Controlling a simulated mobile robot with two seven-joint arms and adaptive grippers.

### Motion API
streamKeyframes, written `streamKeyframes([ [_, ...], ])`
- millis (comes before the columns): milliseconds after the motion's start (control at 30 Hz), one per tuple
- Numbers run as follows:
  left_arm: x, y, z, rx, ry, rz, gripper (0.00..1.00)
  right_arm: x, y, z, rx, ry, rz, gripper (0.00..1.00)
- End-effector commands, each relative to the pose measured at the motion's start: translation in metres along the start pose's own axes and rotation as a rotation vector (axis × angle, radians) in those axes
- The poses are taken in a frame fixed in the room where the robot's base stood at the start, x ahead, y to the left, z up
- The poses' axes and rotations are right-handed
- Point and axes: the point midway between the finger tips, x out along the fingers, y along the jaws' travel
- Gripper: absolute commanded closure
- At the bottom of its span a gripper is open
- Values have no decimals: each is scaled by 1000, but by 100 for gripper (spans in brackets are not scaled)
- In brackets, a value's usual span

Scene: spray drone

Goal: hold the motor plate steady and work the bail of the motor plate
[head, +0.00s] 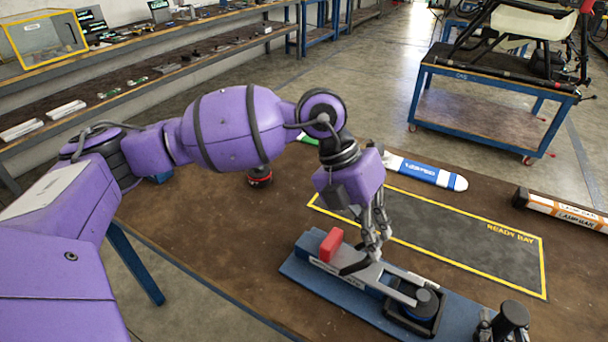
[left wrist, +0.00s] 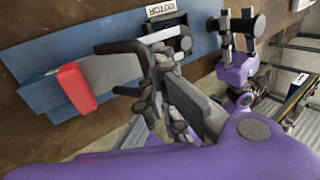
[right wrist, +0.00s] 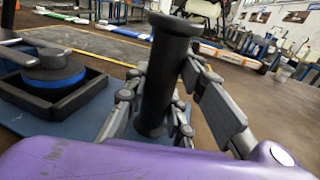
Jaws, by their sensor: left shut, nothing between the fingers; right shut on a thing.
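The motor plate, a long blue board (head: 455,318), lies on the brown table. It carries a black motor (head: 425,303) in a square black frame and a long grey bar, which looks like the bail (head: 365,272). A red block (head: 327,244) sits at the bar's far left end; it also shows in the left wrist view (left wrist: 72,88). My left gripper (head: 376,248) is shut and empty, just above or against the bar; contact is unclear. My right gripper (right wrist: 150,112) is shut around an upright black post (right wrist: 160,75) at the board's near right end. The post's foot is partly hidden.
A yellow-bordered dark bay (head: 450,245) marked READY BAY lies empty behind the board. A blue-white bar (head: 425,172) and an orange-white case (head: 565,210) lie farther back. A red-black object (head: 259,177) stands left of my left gripper. A blue cart (head: 490,95) stands beyond.

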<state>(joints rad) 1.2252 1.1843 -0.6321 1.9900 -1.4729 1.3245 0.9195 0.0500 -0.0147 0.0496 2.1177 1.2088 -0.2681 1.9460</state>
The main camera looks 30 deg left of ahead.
Motion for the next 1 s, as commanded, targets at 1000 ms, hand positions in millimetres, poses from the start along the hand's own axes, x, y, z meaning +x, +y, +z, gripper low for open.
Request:
streamKeyframes([
  [1000,-4,-9,1,4,-4,-1,100,0,1,1,2,-1,2,100],
])
